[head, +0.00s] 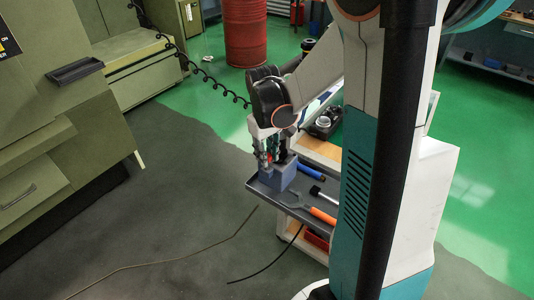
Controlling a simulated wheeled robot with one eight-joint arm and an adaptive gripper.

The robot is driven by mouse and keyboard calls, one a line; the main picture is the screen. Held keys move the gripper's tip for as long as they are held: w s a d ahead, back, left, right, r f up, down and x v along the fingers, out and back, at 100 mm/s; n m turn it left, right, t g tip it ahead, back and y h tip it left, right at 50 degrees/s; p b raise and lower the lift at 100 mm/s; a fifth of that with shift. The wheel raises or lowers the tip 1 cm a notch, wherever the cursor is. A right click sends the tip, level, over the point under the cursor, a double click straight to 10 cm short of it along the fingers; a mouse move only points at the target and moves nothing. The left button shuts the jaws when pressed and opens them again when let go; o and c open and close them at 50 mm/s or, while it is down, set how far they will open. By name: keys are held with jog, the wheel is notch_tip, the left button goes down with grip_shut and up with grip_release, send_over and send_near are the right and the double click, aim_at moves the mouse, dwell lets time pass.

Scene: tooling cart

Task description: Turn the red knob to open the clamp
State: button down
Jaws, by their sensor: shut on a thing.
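My gripper (267,160) points down over the near left corner of the cart's grey tray (256,189). Its fingers are closed around the red knob (269,156), of which only a small bit of red shows between them. Below and beside the fingers is a blue-grey block (281,180), which looks like the clamp's body, on the tray. The fingers hide most of the knob and the clamp's upper part. I cannot tell how far open the clamp is.
The tray also holds a blue-handled tool (311,174), a black-headed tool (320,194) and an orange-handled wrench (322,215). Dark items (324,123) lie on the cart behind. Green machines stand at left, a red barrel (245,32) at the back. A cable lies on the floor.

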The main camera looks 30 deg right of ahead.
jog(key=m, duration=1.1)
jog(key=shift+w+m+g+b, duration=0.1)
jog(key=shift+m+g+b, duration=0.2)
jog(key=shift+m+b, duration=0.1)
dwell(0.3)
jog(key=c, duration=1.6)
grip_release()
jog(key=shift+r, duration=0.1)
notch_tip(320, 180, up, 12)
jog(key=shift+w+a, duration=0.2)
jog(key=shift+w, duration=0.05)
